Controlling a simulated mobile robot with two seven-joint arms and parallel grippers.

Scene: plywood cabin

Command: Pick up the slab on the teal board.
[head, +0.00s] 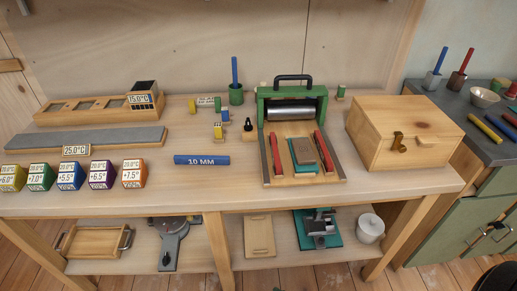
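A brown slab (303,150) lies on a small teal board (297,164). The teal board rests on the wooden bed of a green-framed roller press (263,106) in the middle of the bench. Red bars (275,153) flank the board on the left and right. The teal board's edge shows mainly at its left and front. Neither of my grippers is in view.
The press roller (291,112) and black handle stand behind the slab. A wooden box (405,133) stands right of the press. A blue 10 MM bar (201,160) and several coloured cubes (70,176) lie left. The bench front (215,195) is clear.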

